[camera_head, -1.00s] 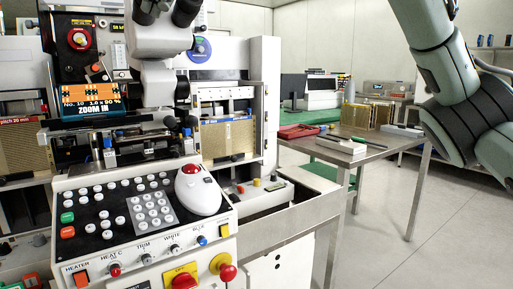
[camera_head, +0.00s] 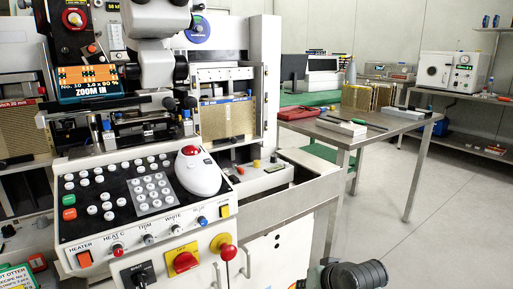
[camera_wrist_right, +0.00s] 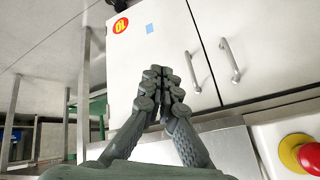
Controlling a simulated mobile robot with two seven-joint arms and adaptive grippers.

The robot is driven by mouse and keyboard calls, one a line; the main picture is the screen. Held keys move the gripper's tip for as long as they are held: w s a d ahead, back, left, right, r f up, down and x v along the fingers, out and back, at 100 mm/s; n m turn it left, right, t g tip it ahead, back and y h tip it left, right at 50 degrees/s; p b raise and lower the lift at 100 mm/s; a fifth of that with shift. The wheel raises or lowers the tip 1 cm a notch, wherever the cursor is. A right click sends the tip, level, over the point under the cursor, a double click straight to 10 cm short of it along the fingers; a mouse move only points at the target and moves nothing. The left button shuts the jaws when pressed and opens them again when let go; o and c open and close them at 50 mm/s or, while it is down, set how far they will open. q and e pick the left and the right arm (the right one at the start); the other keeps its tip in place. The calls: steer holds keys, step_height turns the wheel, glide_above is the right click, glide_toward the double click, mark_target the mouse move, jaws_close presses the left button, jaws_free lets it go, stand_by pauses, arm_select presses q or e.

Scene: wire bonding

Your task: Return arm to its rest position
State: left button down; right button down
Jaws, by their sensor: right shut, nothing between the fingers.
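My right gripper (camera_wrist_right: 163,85) shows in the right wrist view with its dark fingers together and nothing between them. It is in front of the white cabinet doors (camera_wrist_right: 185,45), and I cannot tell the gap between them. In the head view a dark rounded part of my right arm shows at the bottom edge, right of the machine's white base (camera_head: 265,260); the fingertips cannot be made out there. My left arm and gripper are not in view.
The bonding machine's control panel (camera_head: 140,195) fills the left, with a red knob (camera_head: 228,252) sticking out in front. A metal table (camera_head: 375,128) with trays stands behind. A white oven (camera_head: 453,72) sits on a shelf at the right. The floor (camera_head: 440,220) there is clear.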

steer(key=s+d+f+n+g+h, duration=0.1)
steer(key=s+d+f, duration=0.4)
steer(key=s, duration=0.3)
steer(key=s+d+f+g+h, duration=0.2)
steer(key=s+d+f, duration=0.3)
steer(key=s+f, duration=0.3)
steer(key=s+d+f+n+g+h, duration=0.1)
steer(key=s+d+f, duration=0.4)
steer(key=s+f, duration=0.2)
steer(key=s, duration=0.2)
steer(key=shift+s+d+f+n+h, duration=0.2)
steer(key=shift+s+d+n+h, duration=0.1)
steer(key=shift+s+d, duration=0.1)
steer(key=shift+w, duration=0.1)
